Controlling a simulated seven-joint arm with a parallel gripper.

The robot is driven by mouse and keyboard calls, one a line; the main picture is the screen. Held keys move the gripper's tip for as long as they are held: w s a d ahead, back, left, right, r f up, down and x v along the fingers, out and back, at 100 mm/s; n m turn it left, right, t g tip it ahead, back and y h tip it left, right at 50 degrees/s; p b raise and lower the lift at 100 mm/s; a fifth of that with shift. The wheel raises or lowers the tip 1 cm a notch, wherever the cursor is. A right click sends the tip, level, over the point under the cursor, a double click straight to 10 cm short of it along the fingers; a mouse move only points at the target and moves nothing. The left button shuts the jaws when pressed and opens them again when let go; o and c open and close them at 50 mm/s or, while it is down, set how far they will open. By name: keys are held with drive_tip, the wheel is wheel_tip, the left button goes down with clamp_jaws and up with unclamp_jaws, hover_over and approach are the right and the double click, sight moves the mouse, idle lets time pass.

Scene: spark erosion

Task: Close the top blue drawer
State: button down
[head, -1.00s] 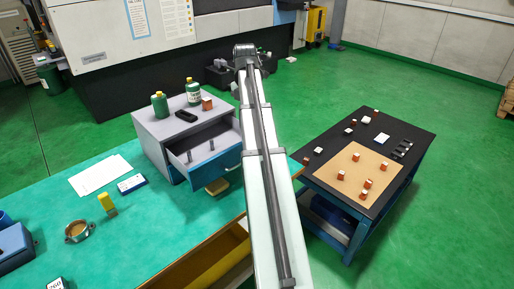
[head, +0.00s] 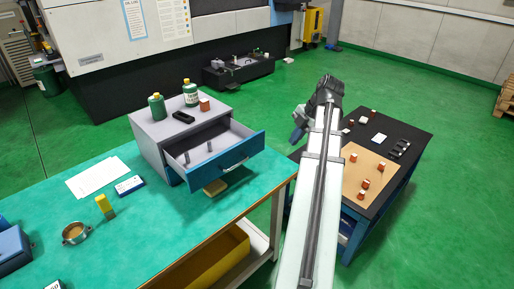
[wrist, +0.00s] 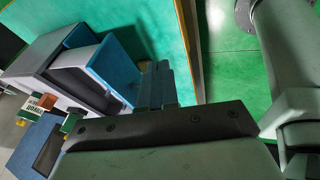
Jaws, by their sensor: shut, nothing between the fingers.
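The top blue drawer (head: 228,163) of the grey cabinet (head: 150,135) is pulled out toward the lower right, with its blue front and handle showing. Small grey upright pieces (head: 209,146) stand inside it. My gripper (head: 297,136) is to the right of the drawer front, apart from it in the head view, with its fingers pointing down. In the wrist view, my shut, empty fingers (wrist: 165,84) appear just right of the blue drawer front (wrist: 105,68). The wrist view does not show clearly how wide the gap is.
Green bottles (head: 157,106), a black object (head: 183,117) and a brown block (head: 205,104) stand on the cabinet. A yellow block (head: 215,187) lies below the drawer. A black-topped cart (head: 410,133) with small parts stands at the right.

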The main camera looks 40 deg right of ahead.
drive_tip(key=w+a+f+t, duration=0.1)
drive_tip(key=w+a+f, duration=0.2)
drive_tip(key=w, duration=0.2)
drive_tip(key=w+a+f+t+y, duration=0.1)
drive_tip(key=w+a+f, duration=0.2)
drive_tip(key=w, duration=0.3)
drive_tip(key=shift+a+f, duration=0.15)
drive_tip(key=shift+a, duration=0.5)
hover_over(226, 137)
drive_tip(key=shift+s, duration=0.2)
idle(0.5)
idle(0.4)
